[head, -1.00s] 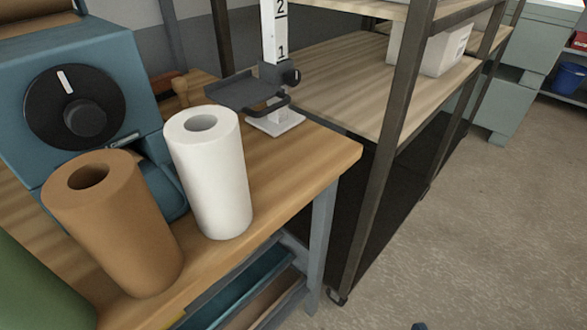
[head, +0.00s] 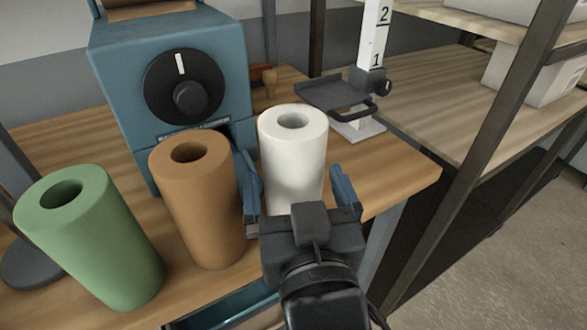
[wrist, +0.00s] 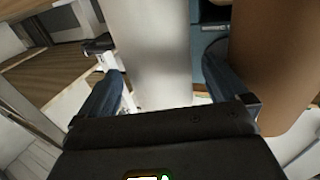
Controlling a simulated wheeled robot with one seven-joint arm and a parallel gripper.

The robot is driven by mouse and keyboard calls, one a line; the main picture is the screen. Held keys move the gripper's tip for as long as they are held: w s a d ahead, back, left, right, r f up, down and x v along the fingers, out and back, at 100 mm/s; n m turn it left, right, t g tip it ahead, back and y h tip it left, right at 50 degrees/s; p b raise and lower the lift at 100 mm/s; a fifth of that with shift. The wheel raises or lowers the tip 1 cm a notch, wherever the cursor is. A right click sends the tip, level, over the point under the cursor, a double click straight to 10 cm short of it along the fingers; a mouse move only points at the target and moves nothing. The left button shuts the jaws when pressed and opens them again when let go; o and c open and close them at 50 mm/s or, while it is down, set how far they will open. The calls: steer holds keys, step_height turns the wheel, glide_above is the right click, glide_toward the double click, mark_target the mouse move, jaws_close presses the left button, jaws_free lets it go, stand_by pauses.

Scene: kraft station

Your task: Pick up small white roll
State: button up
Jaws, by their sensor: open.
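The small white roll (head: 293,160) stands upright on the wooden bench, to the right of the brown roll. My gripper (head: 298,190) is open in front of it, with one blue finger at each side of the roll's lower part in the head view. In the wrist view the white roll (wrist: 154,55) shows between the two open fingers (wrist: 165,85). I cannot tell whether either finger touches it. The roll's base is hidden behind my gripper in the head view.
The brown roll (head: 198,205) stands close beside my left finger; it fills the right of the wrist view (wrist: 278,60). A green roll (head: 92,240) stands further left. A blue machine (head: 120,75) with a dial is behind. A height gauge (head: 358,125) stands at back right.

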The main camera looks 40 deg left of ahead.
steer(key=x, duration=0.4)
steer(key=shift+w+a+f, duration=0.1)
steer(key=shift+w+a, duration=0.1)
steer(key=shift+w, duration=0.15)
steer(key=shift+c, duration=0.4)
steer(key=c, duration=1)
steer(key=shift+c, duration=0.5)
